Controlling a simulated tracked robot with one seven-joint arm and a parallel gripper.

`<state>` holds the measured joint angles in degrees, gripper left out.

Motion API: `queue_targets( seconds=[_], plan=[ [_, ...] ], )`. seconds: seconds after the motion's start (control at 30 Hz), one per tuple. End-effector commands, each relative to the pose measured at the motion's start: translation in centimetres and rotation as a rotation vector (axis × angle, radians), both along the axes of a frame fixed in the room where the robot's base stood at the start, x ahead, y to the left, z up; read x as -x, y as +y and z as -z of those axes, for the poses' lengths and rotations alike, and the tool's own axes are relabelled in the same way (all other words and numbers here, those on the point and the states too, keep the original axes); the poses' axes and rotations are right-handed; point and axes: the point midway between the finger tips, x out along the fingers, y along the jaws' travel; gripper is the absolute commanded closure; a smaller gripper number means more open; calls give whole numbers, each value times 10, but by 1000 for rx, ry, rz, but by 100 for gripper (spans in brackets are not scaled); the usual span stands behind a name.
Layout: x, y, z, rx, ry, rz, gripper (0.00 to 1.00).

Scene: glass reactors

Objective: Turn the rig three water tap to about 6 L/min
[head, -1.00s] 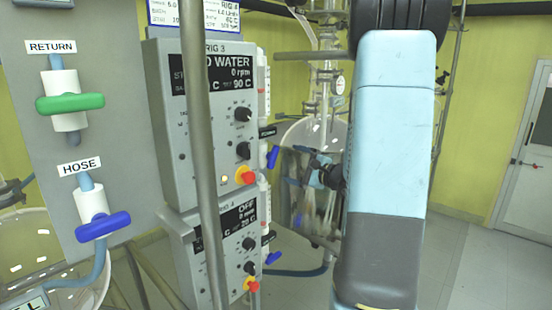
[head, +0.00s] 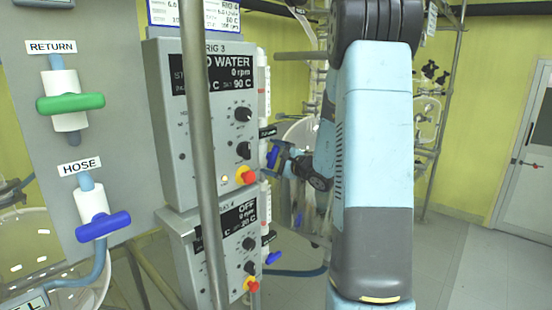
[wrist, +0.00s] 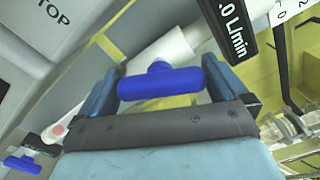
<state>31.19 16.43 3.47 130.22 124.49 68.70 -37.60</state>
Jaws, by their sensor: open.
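The rig three water tap is a blue bar handle (head: 273,157) on the right side of the RIG 3 control box (head: 185,130). In the wrist view the blue handle (wrist: 160,83) lies across the space between the two fingers of my gripper (wrist: 161,70). The fingers are apart, one near each end of the bar, and the gripper is open. Whether a finger touches the handle I cannot tell. A dark readout (wrist: 232,28) beside it shows part of a value ending ".0 L/min". In the head view my gripper (head: 282,160) is at the tap, small and partly hidden.
A lower RIG 4 box (head: 225,245) has its own blue tap (head: 272,258). A red emergency knob (head: 246,176) sits close to the rig three tap. A vertical metal pole (head: 200,150) crosses in front of the boxes. Open floor (head: 460,260) lies to the right.

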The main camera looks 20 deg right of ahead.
Motion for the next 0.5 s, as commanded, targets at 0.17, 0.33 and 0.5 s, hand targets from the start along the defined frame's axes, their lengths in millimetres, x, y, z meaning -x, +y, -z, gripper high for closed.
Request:
queue_targets(
  seconds=[0.17,0.33,0.5],
  plan=[
    [0,0,0,0,0,0,13],
    [1,0,0,1,1,0,30],
    [1,0,1,-8,5,0,36]
  ],
)
